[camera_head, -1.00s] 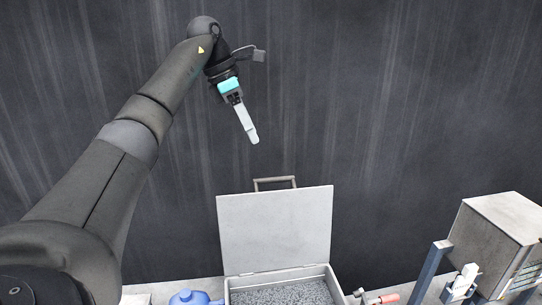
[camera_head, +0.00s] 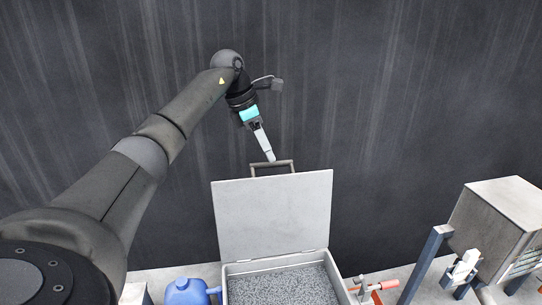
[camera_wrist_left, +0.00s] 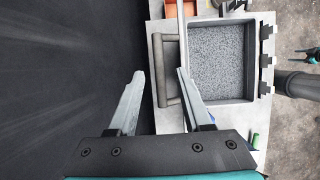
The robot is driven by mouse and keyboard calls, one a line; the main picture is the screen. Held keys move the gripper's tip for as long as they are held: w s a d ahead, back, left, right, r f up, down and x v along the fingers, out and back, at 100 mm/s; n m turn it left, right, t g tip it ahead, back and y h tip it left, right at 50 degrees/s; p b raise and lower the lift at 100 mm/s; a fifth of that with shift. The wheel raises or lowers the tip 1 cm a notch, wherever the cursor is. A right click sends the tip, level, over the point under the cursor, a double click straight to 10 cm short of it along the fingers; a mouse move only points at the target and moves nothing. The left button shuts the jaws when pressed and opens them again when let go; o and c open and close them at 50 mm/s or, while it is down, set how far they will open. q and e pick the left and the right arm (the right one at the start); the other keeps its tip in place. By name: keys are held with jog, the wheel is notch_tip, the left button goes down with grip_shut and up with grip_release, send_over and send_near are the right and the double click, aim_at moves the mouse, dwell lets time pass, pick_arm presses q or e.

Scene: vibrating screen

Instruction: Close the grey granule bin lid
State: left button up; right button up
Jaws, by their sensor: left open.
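The grey granule bin lid (camera_head: 272,215) stands open and upright at the back of the bin (camera_head: 232,292), with its bar handle (camera_head: 272,164) along the top edge. Grey granules fill the bin. My left gripper (camera_head: 270,157) is at the lid's handle, pointing down from above. In the left wrist view my left gripper (camera_wrist_left: 160,75) is open, its two fingers apart. The handle (camera_wrist_left: 166,70) and the lid seen edge-on (camera_wrist_left: 182,30) show between and beyond the fingertips. I cannot tell whether a finger touches the handle.
A blue jug (camera_head: 186,292) stands left of the bin. A red-handled clamp-like part (camera_head: 385,285) lies to its right. A grey box machine (camera_head: 505,215) on blue posts stands further right. A dark wall is behind the lid.

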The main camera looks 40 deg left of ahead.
pick_arm(q)
jog(key=shift+x, duration=1.55)
jog(key=shift+c, duration=0.2)
grip_shut()
